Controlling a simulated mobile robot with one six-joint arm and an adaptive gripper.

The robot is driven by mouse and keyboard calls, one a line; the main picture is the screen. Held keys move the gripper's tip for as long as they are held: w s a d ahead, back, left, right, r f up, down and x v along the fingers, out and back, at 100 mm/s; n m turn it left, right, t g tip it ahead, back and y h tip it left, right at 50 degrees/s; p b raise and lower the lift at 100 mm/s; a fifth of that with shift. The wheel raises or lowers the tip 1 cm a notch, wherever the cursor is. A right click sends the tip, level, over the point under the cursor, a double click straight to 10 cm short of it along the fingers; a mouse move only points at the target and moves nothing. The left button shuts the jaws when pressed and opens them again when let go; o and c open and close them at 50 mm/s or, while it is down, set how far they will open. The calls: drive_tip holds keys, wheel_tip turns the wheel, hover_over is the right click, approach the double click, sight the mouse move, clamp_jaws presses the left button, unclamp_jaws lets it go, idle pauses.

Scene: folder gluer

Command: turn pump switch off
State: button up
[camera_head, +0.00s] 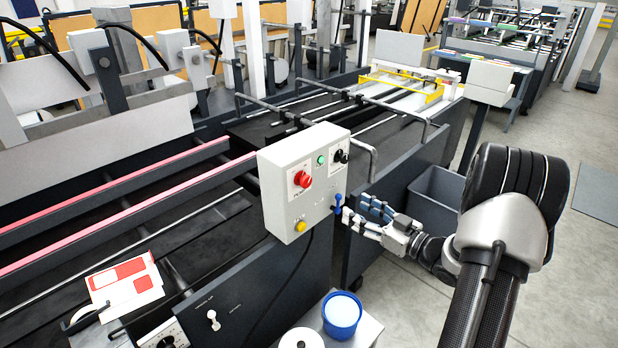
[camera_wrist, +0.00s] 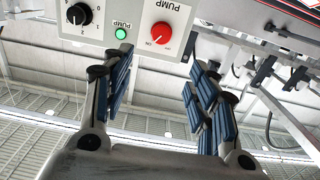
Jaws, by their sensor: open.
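The pump switch is a red rotary knob (camera_head: 302,179) on a pale plate on the front of a grey control box (camera_head: 277,207). In the wrist view the red knob (camera_wrist: 161,33) is at top centre, beside the words PUMP and ON. A pale mark on it appears to lie towards ON. My gripper (camera_head: 352,211) is open, to the right of and below the knob in the head view, near the box's lower right edge. In the wrist view my gripper (camera_wrist: 158,68) has its blue-padded fingers apart, with nothing between them. The knob is beyond the fingertips, apparently untouched.
A green light (camera_head: 321,160), a black selector (camera_head: 341,156) and a yellow button (camera_head: 300,226) share the box. Below stand a blue tub (camera_head: 342,314) and a white roll (camera_head: 301,339). A dark bin (camera_head: 436,197) is behind my gripper. Open floor lies right.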

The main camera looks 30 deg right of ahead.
sight(308, 181)
drive_tip(key=b+x, duration=0.1)
drive_tip(key=x, duration=1.6)
drive_tip(key=shift+w+a+r+b, duration=0.1)
drive_tip(key=shift+a+r+b, duration=0.05)
drive_tip(key=shift+a+b, duration=0.15)
drive_tip(key=shift+c, duration=0.4)
drive_tip(key=c, duration=1)
